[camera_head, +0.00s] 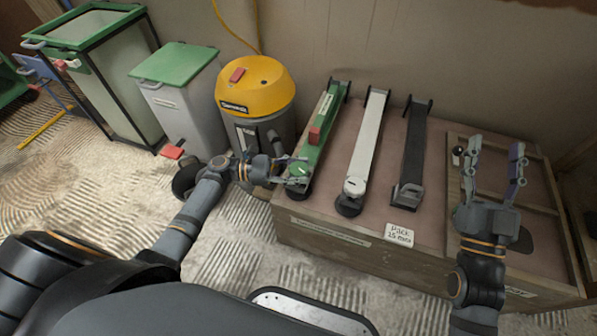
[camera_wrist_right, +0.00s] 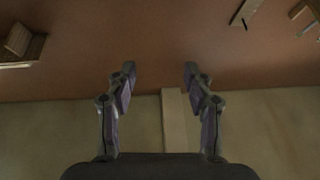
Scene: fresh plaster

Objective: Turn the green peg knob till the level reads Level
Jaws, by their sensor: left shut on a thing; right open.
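The green peg knob (camera_head: 298,170) is at the beam's near end. My left gripper (camera_head: 292,170) is shut on the green peg knob, reaching it from the left. My right gripper (camera_head: 491,160) is open and empty, raised over the right part of the crate. It also shows open in the right wrist view (camera_wrist_right: 160,75), with nothing between its fingers.
A white beam (camera_head: 367,140) and a dark grey beam (camera_head: 413,150) lie beside the green one. A card reading "Pack 15 mm" (camera_head: 399,235) is at the crate's (camera_head: 330,238) front edge. A yellow-topped vacuum (camera_head: 255,88) stands close behind my left forearm; a grey bin (camera_head: 185,115) is farther left.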

